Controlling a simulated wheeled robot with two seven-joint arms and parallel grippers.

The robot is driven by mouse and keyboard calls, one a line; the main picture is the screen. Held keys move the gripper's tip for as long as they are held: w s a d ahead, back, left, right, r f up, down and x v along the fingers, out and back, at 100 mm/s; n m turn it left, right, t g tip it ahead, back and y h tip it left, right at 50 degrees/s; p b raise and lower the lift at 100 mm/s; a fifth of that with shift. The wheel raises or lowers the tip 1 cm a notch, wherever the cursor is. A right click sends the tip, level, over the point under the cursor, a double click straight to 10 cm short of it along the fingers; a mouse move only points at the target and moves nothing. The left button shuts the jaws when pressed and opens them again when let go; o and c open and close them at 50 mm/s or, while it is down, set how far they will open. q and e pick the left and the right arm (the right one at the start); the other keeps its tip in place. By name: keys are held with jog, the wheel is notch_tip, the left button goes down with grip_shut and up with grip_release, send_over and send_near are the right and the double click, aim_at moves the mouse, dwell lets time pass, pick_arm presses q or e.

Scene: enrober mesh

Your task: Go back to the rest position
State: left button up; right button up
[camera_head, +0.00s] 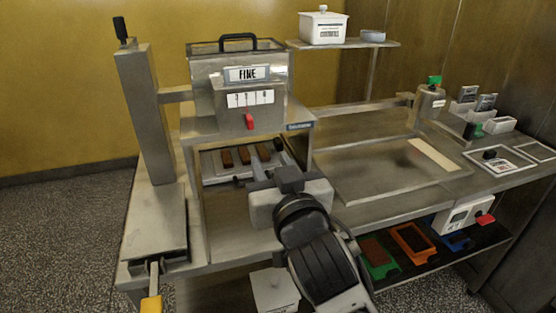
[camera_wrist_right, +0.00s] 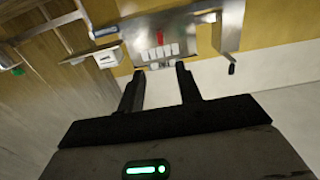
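My right gripper (camera_head: 268,166) is over the front of the steel bench, just in front of the enrober. In the right wrist view its two dark fingers (camera_wrist_right: 158,80) stand apart with nothing between them, so it is open and empty. The enrober (camera_head: 205,85) is a steel box with a black top handle, a "FINE" sign and a red lever (camera_head: 249,121). Brown bars (camera_head: 245,156) lie in a row beneath it, close behind my right gripper, which partly hides that area. My left gripper is not in view.
A steel post (camera_head: 145,115) and a yellow-ended handle (camera_head: 151,302) stand at the left. A raised shelf (camera_head: 345,44) bears a white pot (camera_head: 323,27). The bench surface (camera_head: 375,170) right of my gripper is mostly clear. Coloured trays (camera_head: 412,241) sit on the lower shelf.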

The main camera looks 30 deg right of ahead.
jog(key=shift+f, duration=0.1)
dwell(0.4)
jog(key=s+a+f+n+g+y, duration=0.1)
jog(key=a+f+n+g+y, duration=0.1)
jog(key=f, duration=0.6)
jog(key=s+a+f+n+g+y, duration=0.1)
jog(key=f+y, duration=0.1)
jog(key=f, duration=0.5)
jog(key=s+f+g+y, duration=0.1)
jog(key=s+f+g, duration=0.1)
jog(key=s+f, duration=0.4)
jog(key=s+a+f+n+g, duration=0.1)
jog(key=s+f, duration=0.5)
jog(key=f, duration=0.6)
jog(key=shift+s+f+n+g+y, duration=0.3)
jog(key=shift+f+g+y, duration=0.1)
jog(key=shift+g, duration=0.5)
